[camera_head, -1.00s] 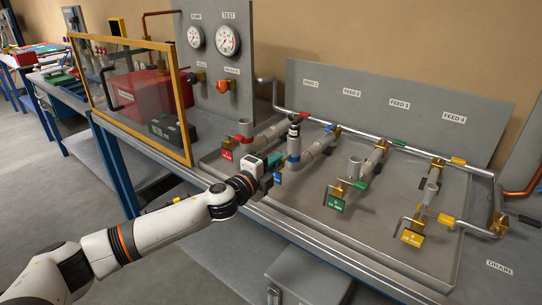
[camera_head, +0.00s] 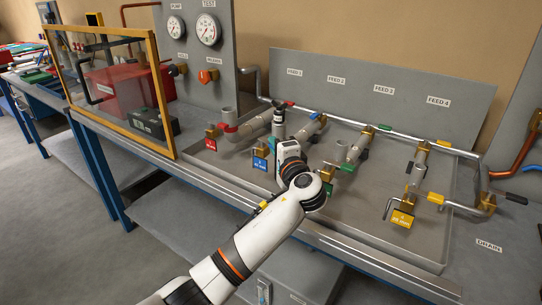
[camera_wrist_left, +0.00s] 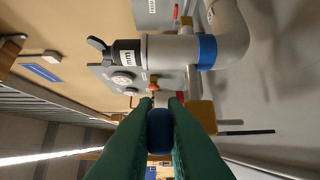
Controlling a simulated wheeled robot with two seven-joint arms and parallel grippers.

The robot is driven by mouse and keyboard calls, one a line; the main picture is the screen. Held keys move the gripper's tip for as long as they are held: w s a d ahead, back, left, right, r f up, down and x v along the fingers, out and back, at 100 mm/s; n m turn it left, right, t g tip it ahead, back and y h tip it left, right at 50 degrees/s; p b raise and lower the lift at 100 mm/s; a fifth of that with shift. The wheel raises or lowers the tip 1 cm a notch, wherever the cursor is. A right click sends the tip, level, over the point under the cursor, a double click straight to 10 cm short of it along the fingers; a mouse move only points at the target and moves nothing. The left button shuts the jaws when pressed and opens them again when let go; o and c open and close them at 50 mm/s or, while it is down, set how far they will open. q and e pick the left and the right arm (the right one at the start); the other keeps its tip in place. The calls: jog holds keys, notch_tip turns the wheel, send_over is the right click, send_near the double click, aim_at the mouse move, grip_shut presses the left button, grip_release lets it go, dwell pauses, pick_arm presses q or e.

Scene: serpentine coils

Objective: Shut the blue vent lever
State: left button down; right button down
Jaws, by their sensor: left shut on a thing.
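My left gripper (camera_wrist_left: 160,106) has its dark green fingers shut on a dark blue rounded piece (camera_wrist_left: 160,134), which looks like the blue vent lever's grip. The fingers hide most of it, so its angle cannot be told. In the head view the white gripper body (camera_head: 288,152) covers the held piece and the fingertips. It is just right of the blue tag (camera_head: 260,163) and in front of the black-topped upright pipe (camera_head: 279,117). In the wrist view, a grey pipe with a blue band (camera_wrist_left: 207,52) runs above the fingers. My right gripper is out of view.
A red-tagged line (camera_head: 211,143) is left of the gripper. A grey pipe with a green fitting (camera_head: 347,167) is close on its right. A yellow-tagged line (camera_head: 402,218) is farther right. A yellow-framed clear panel (camera_head: 165,95) stands at the left.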

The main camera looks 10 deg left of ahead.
pick_arm(q)
jog(key=shift+w+d+f+n+g+y+b, duration=0.15)
jog(key=shift+w+n+g+y+b, duration=0.1)
jog(key=shift+n+g+y+b, duration=0.4)
jog(key=shift+w+d+f+n+g+y+b, duration=0.1)
jog(key=shift+w+d+n+g+y+b, duration=0.1)
jog(key=shift+n+g+y+b, duration=0.4)
jog(key=shift+w+r+g+y, duration=0.15)
jog(key=shift+g+y, duration=0.1)
jog(key=shift+y, duration=0.2)
jog(key=shift+a, duration=0.1)
jog(key=shift+r, duration=0.1)
jog(key=c, duration=1.8)
grip_release()
jog(key=shift+o, duration=0.2)
